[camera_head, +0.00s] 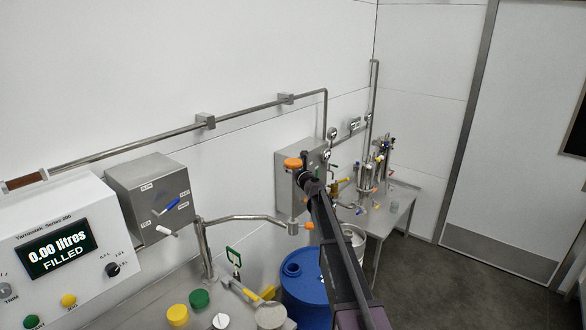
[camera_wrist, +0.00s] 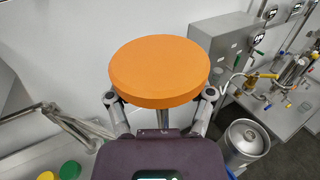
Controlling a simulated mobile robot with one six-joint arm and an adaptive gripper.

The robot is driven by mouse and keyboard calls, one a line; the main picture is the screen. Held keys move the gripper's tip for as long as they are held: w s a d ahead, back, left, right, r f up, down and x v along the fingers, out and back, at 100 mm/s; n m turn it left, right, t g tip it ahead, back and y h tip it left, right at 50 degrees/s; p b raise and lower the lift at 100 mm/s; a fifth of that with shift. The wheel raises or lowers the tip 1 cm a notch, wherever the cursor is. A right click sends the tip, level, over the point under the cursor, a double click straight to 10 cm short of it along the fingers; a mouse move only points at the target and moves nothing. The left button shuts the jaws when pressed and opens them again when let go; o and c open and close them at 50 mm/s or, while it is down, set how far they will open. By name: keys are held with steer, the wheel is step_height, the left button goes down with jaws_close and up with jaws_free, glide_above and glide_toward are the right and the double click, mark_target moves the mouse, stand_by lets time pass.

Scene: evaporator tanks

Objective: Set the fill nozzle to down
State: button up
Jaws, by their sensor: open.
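The fill nozzle is at the end of a steel swing arm (camera_head: 245,218), with its body (camera_head: 293,227) near the middle of the head view and a small orange piece (camera_head: 309,225) beside it. A wide orange knob (camera_head: 292,163) stands well above the nozzle body; its thin stem is mostly hidden by my arm. In the wrist view the orange knob (camera_wrist: 160,72) fills the centre, with a short piece of stem below it. My gripper (camera_head: 303,174) is at the knob, its open fingers (camera_wrist: 160,98) one on each side. Contact cannot be told.
A blue drum (camera_head: 303,290) stands below the nozzle, with a steel keg (camera_head: 354,238) behind. A filler console (camera_head: 60,255) reads 0.00 litres, FILLED. Yellow and green caps (camera_head: 178,315) lie on the bench. A grey control box (camera_head: 150,195) and wall pipe (camera_head: 160,143) are at left.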

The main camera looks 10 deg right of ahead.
mark_target(293, 221)
jaws_close()
steer(key=shift+f, duration=0.15)
step_height(293, 221, down, 21)
steer(key=b, duration=2.1)
steer(key=shift+f+b, duration=0.2)
steer(key=shift+b, duration=0.2)
jaws_free()
steer(key=v, duration=1.2)
